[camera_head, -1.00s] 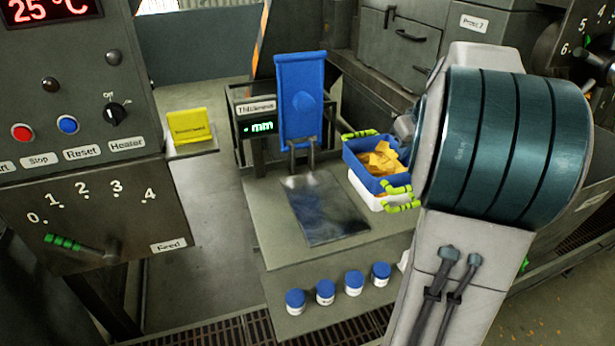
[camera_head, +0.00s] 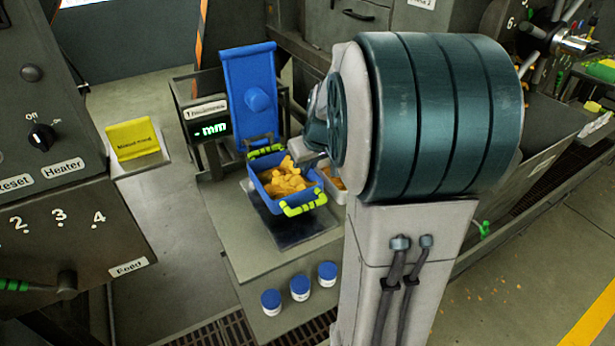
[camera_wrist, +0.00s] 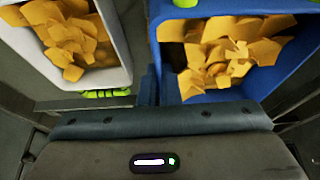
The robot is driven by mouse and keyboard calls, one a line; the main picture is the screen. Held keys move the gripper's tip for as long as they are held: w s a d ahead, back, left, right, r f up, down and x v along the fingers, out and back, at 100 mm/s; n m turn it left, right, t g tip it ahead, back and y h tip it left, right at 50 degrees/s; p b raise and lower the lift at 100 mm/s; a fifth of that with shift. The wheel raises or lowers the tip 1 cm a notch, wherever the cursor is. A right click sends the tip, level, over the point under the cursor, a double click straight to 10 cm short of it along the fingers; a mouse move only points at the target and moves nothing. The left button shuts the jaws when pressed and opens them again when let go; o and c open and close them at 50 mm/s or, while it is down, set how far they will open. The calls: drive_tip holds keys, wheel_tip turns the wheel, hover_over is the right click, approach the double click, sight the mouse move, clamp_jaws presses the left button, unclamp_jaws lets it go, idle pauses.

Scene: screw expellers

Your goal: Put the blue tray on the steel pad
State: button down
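The blue tray (camera_head: 266,199), with yellow-green handles and full of yellow-orange flakes, is over the steel pad (camera_head: 300,236). The dark front part of the pad shows below the tray; whether the tray touches it I cannot tell. In the wrist view the blue tray (camera_wrist: 225,88) is at the right. My gripper (camera_wrist: 160,62) is at the tray's side wall, with a dark finger inside and another outside, and appears shut on that wall. In the head view my arm hides most of the gripper.
A white tray (camera_wrist: 122,55) of flakes stands close beside the blue tray, partly behind my arm in the head view. A thickness gauge (camera_head: 208,120) with an upright blue plate (camera_head: 250,85) stands behind the pad. Three blue-lidded jars (camera_head: 299,286) are in front.

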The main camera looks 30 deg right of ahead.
sight(308, 178)
drive_tip(key=shift+f, duration=2.05)
drive_tip(key=shift+f, duration=0.1)
drive_tip(key=shift+f, duration=0.15)
drive_tip(key=c, duration=1.6)
unclamp_jaws()
drive_tip(key=shift+c, duration=0.2)
drive_tip(key=shift+r, duration=0.2)
drive_tip(key=shift+r, duration=0.25)
drive_tip(key=v, duration=1.1)
drive_tip(key=shift+r, duration=0.1)
drive_tip(key=shift+g, duration=0.5)
drive_tip(key=s+a, duration=0.2)
drive_tip(key=a, duration=0.1)
drive_tip(key=s+a+f, duration=0.1)
drive_tip(key=s+a, duration=0.1)
drive_tip(key=a, duration=0.1)
drive_tip(key=s+a, duration=0.3)
drive_tip(key=shift+s+a+f, duration=0.1)
drive_tip(key=shift+a+f, duration=0.1)
drive_tip(key=shift+f, duration=0.1)
drive_tip(key=s+a+f, duration=0.3)
drive_tip(key=s+a, duration=0.1)
drive_tip(key=s, duration=0.3)
drive_tip(key=shift+s+a+f+g, duration=0.25)
drive_tip(key=shift+s+a+g, duration=0.05)
drive_tip(key=shift+s+a, duration=0.05)
